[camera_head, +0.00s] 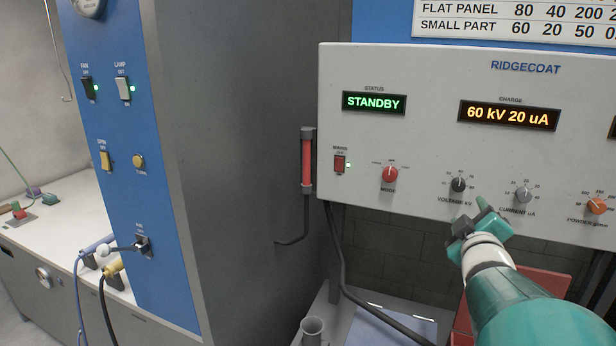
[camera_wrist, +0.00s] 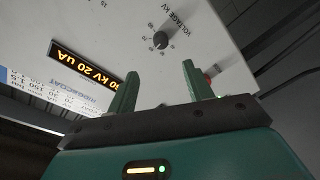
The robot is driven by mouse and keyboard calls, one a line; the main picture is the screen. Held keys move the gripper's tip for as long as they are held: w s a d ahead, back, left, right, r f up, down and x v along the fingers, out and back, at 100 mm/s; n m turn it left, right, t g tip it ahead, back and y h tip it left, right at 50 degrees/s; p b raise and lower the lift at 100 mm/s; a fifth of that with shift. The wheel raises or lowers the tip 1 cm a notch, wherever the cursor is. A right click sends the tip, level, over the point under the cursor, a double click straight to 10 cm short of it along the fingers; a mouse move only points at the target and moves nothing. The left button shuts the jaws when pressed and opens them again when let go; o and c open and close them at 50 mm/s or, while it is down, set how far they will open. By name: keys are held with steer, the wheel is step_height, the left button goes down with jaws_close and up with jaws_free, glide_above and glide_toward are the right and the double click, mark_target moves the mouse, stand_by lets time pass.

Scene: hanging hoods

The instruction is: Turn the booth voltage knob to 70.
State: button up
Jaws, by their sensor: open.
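The voltage knob (camera_head: 459,185) is a small dark knob above the label "VOLTAGE kV" on the white control panel (camera_head: 440,140). In the wrist view the knob (camera_wrist: 160,40) shows upside down, beyond the fingertips and between them. The charge display (camera_head: 509,115) reads "60 kV 20 uA". My gripper (camera_head: 475,218) is just below and right of the knob in the head view, in front of the panel. In the wrist view its two green fingers (camera_wrist: 160,80) are apart with nothing between them. The knob's exact pointer direction is too small to read.
A red mode knob (camera_head: 390,174) is left of the voltage knob; a grey current knob (camera_head: 522,195) and an orange knob (camera_head: 597,205) are to its right. The status display (camera_head: 374,102) reads "STANDBY". A blue-fronted cabinet (camera_head: 130,150) stands left.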

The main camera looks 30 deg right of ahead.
mark_target(460, 188)
steer(key=x, duration=1.2)
steer(key=shift+w+d+f, duration=0.15)
steer(key=shift+w+d, duration=0.05)
steer(key=shift+d, duration=0.15)
steer(key=c, duration=1)
